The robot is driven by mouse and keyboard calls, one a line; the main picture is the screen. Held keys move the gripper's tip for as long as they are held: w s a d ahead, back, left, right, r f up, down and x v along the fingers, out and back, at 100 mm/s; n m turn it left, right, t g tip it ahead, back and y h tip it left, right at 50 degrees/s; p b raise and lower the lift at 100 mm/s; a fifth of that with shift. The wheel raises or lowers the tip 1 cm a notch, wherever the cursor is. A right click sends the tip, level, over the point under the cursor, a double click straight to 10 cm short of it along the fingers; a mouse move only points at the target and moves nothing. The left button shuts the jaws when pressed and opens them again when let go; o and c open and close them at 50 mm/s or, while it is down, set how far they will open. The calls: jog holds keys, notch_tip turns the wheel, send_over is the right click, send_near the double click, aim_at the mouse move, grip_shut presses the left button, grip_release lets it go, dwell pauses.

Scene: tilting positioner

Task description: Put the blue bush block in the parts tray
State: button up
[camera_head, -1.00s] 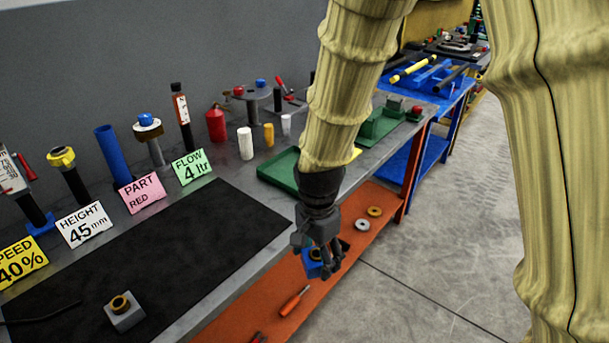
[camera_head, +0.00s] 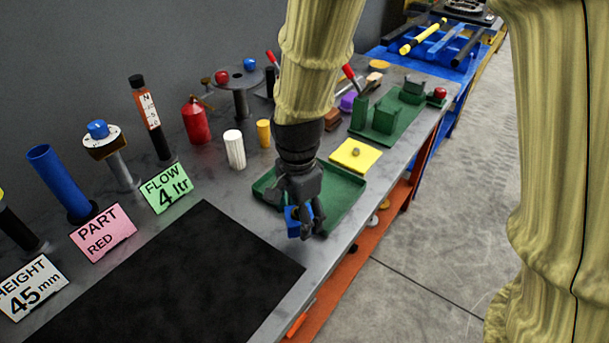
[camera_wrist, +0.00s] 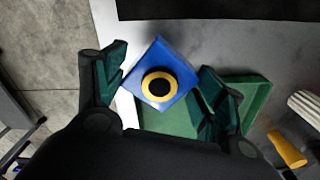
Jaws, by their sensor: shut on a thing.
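The blue bush block (camera_head: 292,221) is in my gripper (camera_head: 305,220), near the tray's front-left edge in the head view. In the wrist view the block (camera_wrist: 160,60) is a blue square with a yellow ring around a dark centre, and it sits between the two fingers of my gripper (camera_wrist: 163,82). The green parts tray (camera_head: 345,190) lies on the grey bench behind and to the right of the block. In the wrist view the tray (camera_wrist: 262,100) shows below the block. The block appears held above; its exact height over the tray cannot be told.
A dark mat (camera_head: 180,285) lies left of the tray. A yellow plate (camera_head: 356,155) and a green fixture (camera_head: 385,122) stand beyond it. A white cylinder (camera_head: 234,149), a yellow cylinder (camera_head: 263,133) and a red extinguisher-like object (camera_head: 195,121) stand behind. An orange lower shelf (camera_head: 345,270) runs below.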

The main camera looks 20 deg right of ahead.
jog(key=shift+w+d+r, duration=0.25)
jog(key=shift+w+r, duration=0.05)
jog(key=shift+w, duration=0.1)
jog(key=w+d+p, duration=0.1)
jog(key=w+d, duration=0.1)
jog(key=w, duration=0.2)
jog(key=w+d+f+p, duration=0.1)
jog(key=w+d, duration=0.1)
jog(key=w, duration=0.3)
jog(key=w+d+p, duration=0.1)
jog(key=w+d, duration=0.1)
jog(key=w, duration=0.2)
jog(key=shift+w+d+f, duration=0.1)
jog(key=shift+w+f, duration=0.15)
jog(key=shift+f, duration=0.15)
jog(key=shift+f+p, duration=0.5)
jog(key=shift+f, duration=1.3)
jog(key=o, duration=1.9)
jog(key=shift+f, duration=0.1)
notch_tip(320, 180, up, 12)
jog(key=shift+r+b, duration=0.15)
jog(key=shift+b, duration=0.9)
